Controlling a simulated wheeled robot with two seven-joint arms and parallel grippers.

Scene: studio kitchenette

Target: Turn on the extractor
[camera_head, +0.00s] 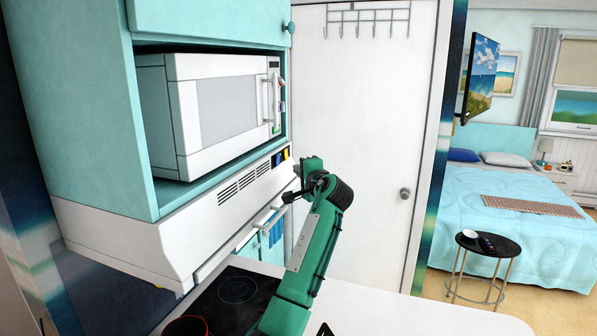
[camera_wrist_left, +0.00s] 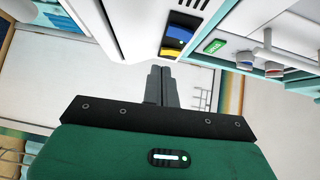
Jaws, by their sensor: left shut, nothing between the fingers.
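The extractor (camera_head: 170,235) is a white hood with dark vent slots, set under the microwave shelf. Its switches (camera_head: 281,157), one blue and one yellow on a dark panel, sit at the right end of its front. In the left wrist view, the blue switch (camera_wrist_left: 179,34) and the yellow switch (camera_wrist_left: 173,50) are just above my fingertips. My left gripper (camera_head: 288,197) is shut and empty, close to the right end of the hood. Its dark fingers (camera_wrist_left: 160,70) are together in the wrist view; I cannot tell whether they touch the panel. My right gripper is out of view.
A white microwave (camera_head: 220,110) sits in the teal cabinet (camera_head: 75,110) above the hood. A black cooktop (camera_head: 235,290) lies below. A white door (camera_head: 370,130) with a knob stands behind my arm. The bedroom lies to the right.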

